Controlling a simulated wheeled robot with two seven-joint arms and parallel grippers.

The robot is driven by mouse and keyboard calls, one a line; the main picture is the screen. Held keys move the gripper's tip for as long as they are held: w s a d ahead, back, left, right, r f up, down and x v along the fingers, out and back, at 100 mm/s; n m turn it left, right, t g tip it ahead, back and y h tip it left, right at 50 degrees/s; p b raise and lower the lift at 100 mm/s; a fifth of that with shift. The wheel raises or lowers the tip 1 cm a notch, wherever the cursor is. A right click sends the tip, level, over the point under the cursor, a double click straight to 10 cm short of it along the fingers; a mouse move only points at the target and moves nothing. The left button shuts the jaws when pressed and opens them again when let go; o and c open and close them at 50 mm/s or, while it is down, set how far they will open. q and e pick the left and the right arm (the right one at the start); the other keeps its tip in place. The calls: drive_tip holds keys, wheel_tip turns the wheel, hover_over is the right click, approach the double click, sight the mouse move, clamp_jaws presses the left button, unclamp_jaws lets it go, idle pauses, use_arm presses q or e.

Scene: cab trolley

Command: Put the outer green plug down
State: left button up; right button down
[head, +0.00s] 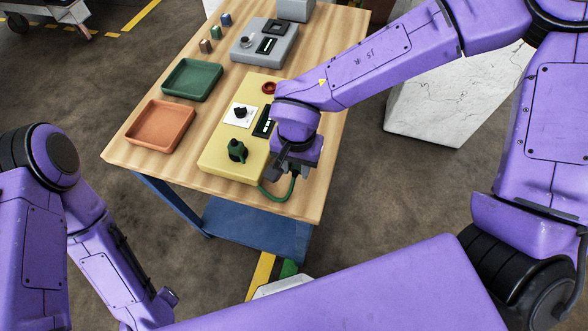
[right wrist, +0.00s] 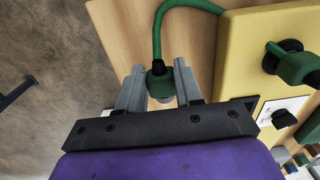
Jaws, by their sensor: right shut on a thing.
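My right gripper (right wrist: 158,88) is shut on a green plug (right wrist: 157,72), with one grey finger on each side of it. In the head view my right gripper (head: 284,170) hangs over the table's wooden top beside the yellow box (head: 222,158). A green cable (right wrist: 158,22) loops from the held plug towards the yellow box. A second green plug (head: 238,150) sits on the yellow box; it also shows in the right wrist view (right wrist: 296,66). I cannot tell whether the held plug touches the table. My left arm is at the lower left, its fingers unseen.
The wooden table (head: 180,170) carries an orange tray (head: 160,127), a green tray (head: 192,80), a grey box (head: 264,42) and several small blocks. The yellow box has a black knob on a white plate (head: 239,114) and a red button (head: 268,88). Bare wood lies right of the yellow box.

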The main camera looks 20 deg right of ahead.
sight(295, 172)
drive_tip(key=f, duration=0.4)
drive_tip(key=shift+w+a, duration=0.1)
drive_tip(key=shift+w, duration=0.3)
drive_tip(key=shift+s, duration=0.1)
drive_tip(key=shift+s, duration=0.1)
drive_tip(key=c, duration=0.7)
unclamp_jaws()
drive_tip(key=shift+f, duration=0.2)
drive_tip(key=shift+c, duration=0.2)
wheel_tip(295, 172, up, 12)
drive_tip(key=shift+r, duration=0.25)
